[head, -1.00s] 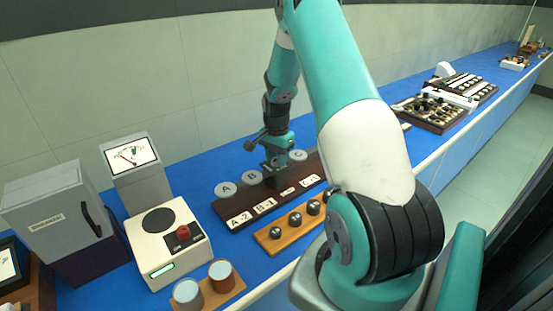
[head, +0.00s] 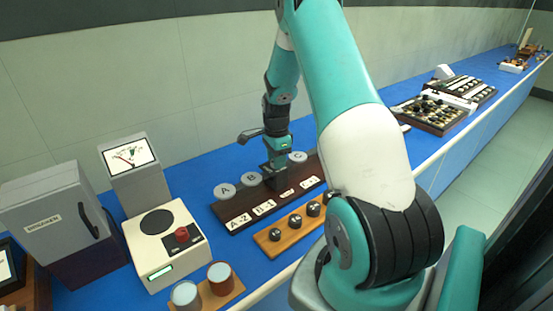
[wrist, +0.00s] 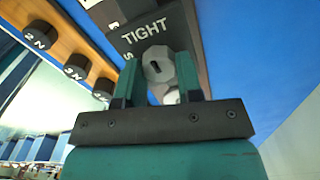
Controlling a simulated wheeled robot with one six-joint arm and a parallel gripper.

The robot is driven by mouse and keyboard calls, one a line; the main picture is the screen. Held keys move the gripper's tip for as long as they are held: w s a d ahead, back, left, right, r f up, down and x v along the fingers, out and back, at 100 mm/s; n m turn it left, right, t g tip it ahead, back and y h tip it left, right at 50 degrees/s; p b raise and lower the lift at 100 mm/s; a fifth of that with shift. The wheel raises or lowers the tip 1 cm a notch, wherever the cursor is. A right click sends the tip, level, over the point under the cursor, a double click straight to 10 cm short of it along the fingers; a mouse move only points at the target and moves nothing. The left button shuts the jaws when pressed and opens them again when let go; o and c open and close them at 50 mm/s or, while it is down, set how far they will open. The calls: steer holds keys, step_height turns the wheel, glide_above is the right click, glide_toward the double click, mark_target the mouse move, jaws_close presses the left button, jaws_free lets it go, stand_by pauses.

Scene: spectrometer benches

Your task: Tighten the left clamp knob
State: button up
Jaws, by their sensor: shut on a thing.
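In the wrist view a grey faceted clamp knob (wrist: 158,62) with a dark slot sits at a dark clamp block (wrist: 140,32) marked TIGHT. My gripper (wrist: 159,80) has its two teal fingers on either side of the knob, shut on it. In the head view my gripper (head: 276,172) points down at the dark brown board (head: 238,208), near the discs A, B and C. The knob is hidden there behind the gripper. The clamp's other markings are only partly visible.
An orange wooden rack (head: 270,239) with several black weights stands in front of the board. A cream instrument (head: 165,250) with a red knob, a tray with two cups (head: 220,275) and a grey cabinet (head: 48,205) stand left. Blue bench lies clear behind the board.

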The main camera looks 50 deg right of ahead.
steer(key=o, duration=0.9)
step_height(320, 180, up, 18)
steer(key=b, duration=0.2)
steer(key=shift+f+b, duration=0.25)
steer(key=shift+b, duration=0.1)
